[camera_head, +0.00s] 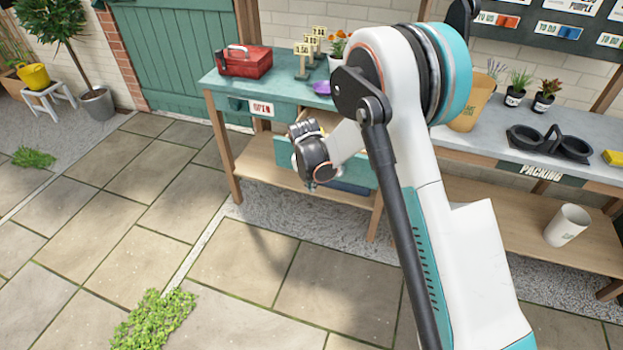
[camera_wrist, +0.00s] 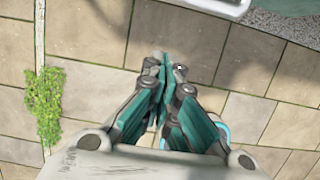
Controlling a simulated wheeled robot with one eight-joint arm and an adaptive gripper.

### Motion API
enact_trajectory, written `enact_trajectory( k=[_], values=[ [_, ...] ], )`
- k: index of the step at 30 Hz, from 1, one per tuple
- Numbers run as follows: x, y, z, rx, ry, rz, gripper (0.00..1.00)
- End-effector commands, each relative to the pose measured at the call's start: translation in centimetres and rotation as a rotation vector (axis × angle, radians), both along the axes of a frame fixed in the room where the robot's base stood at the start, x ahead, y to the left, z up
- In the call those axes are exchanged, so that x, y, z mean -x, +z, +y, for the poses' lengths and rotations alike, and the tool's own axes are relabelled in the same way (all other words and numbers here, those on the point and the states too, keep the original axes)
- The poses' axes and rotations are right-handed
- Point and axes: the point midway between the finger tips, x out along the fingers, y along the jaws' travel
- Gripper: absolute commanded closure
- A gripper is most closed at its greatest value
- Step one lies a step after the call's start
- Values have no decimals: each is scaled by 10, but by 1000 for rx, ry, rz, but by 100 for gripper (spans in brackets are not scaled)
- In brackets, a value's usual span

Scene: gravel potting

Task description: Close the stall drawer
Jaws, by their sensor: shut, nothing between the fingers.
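The stall drawer has a teal front (camera_head: 355,174) and stands out from the teal stall table (camera_head: 222,78) at its front right, so it is open. My arm's wrist covers part of the drawer in the head view, and its inside is mostly hidden. My gripper (camera_wrist: 162,62) is shut and empty in the wrist view, with its fingers together over the paving. In the head view its fingertips are hidden behind my wrist. I cannot tell whether the gripper touches the drawer.
A red toolbox (camera_head: 244,61) and price signs (camera_head: 303,60) stand on the stall table. A packing bench (camera_head: 480,140) is at the right, with a white pot (camera_head: 566,225) on its lower shelf. Paving (camera_head: 120,270) in front is open, with a green weed patch (camera_head: 152,318).

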Motion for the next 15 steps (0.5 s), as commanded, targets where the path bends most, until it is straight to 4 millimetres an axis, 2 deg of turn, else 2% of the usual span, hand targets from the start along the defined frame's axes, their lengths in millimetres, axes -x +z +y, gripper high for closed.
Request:
enact_trajectory(
  k=[1, 3, 9, 15],
  values=[
    [-3, -14, -1, 0, -1, 0, 100],
    [-6, -25, -2, 0, -1, 0, 100],
    [-31, -17, -12, 0, -2, 0, 100],
    [-41, -13, -16, 0, -1, 0, 100]
  ],
)
